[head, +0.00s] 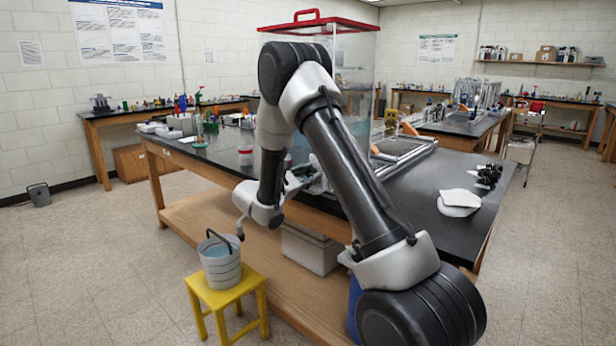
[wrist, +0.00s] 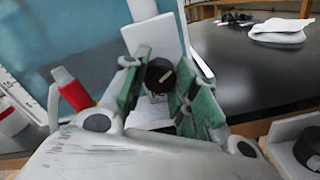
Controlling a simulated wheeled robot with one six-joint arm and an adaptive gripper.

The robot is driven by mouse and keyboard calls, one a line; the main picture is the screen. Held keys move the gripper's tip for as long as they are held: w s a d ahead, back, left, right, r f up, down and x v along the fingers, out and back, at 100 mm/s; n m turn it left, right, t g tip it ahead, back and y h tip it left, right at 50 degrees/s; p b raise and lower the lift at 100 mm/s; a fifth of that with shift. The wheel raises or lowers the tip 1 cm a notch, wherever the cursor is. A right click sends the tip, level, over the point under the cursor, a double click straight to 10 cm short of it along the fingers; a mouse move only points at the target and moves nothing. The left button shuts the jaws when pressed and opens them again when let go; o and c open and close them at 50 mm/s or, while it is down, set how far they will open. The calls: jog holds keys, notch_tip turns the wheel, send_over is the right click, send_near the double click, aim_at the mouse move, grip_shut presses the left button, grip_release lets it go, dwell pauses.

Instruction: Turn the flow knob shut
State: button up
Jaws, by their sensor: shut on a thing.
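The flow knob (wrist: 158,73) shows in the wrist view as a small black round knob with a pale mark on its face. It sits in front of a white upright part. My gripper (wrist: 166,90) has its green-padded fingers on either side of the knob and is shut on it. In the head view my gripper (head: 297,180) is at the bench's near edge, beside the tall clear tank (head: 350,55) with a red lid. My arm hides much of that spot, and the knob cannot be made out there.
A bucket of water (head: 221,262) stands on a yellow stool (head: 228,292) below the bench. White bags (head: 460,200) and black items (head: 487,174) lie on the dark benchtop (head: 415,180). Bare benchtop lies around them.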

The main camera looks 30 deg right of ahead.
jog(key=m, duration=0.6)
dwell(0.6)
jog(key=shift+f, duration=0.1)
jog(key=o, duration=1)
jog(key=shift+a, duration=0.1)
jog(key=v, duration=1.2)
